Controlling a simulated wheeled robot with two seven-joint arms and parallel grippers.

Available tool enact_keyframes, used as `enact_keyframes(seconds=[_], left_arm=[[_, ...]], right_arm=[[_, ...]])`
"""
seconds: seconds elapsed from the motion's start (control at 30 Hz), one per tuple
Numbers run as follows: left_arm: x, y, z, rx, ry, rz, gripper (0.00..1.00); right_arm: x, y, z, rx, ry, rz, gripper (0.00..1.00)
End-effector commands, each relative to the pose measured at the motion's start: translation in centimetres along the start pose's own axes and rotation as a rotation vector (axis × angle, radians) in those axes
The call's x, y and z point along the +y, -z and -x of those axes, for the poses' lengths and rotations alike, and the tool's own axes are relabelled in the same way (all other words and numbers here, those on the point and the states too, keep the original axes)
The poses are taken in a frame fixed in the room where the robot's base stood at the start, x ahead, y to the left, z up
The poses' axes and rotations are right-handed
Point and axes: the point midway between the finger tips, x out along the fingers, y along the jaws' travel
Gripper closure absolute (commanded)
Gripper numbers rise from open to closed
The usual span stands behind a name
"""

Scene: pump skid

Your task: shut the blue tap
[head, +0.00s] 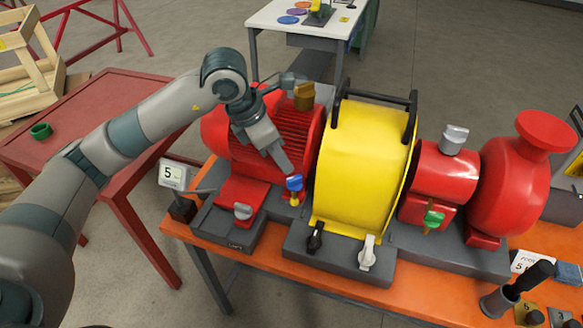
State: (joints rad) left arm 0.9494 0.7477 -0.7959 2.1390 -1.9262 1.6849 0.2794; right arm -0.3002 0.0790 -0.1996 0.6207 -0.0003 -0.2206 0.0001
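The blue tap (294,183) is small and sits low on the front of the red motor, just left of the yellow guard, with a yellow and red stem under the blue handle. My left gripper (285,166) comes down from above and behind, its fingertips right above the blue tap. I cannot tell whether they touch it. The fingers look like one narrow shape from here, so their opening is not clear. My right gripper is not in view.
A yellow guard (362,165) stands right of the tap. Black (315,237) and white (367,252) taps are in front of it, a green tap (433,219) further right and a grey knob (243,211) to the left. A small display (173,174) stands at the left.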

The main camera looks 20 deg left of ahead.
Motion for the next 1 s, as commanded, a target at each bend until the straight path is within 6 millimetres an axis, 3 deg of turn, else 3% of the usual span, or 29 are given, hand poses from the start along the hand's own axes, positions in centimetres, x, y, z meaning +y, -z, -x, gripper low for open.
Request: enact_keyframes(seconds=[0.2,0.4,0.83,0.87,0.93,1.0], left_arm=[[-0.1,0.0,-3.6,0.004,0.003,0.0,0.8],[-0.1,0.0,-5.9,0.002,0.002,0.0,0.8],[0.0,0.0,-6.7,0.001,0.0,-0.001,0.8],[0.0,0.0,-6.7,0.001,0.0,-0.001,0.82],[0.0,0.0,-6.7,0.001,0.0,-0.001,0.99],[0.0,0.0,-6.7,0.0,0.0,-0.001,1.0]], right_arm=[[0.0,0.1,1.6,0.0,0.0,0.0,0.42],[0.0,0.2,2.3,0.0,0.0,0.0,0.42],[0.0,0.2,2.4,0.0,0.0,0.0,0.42],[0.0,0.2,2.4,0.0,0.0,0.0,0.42],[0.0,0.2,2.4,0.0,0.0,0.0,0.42],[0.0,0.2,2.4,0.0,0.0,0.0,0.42]])
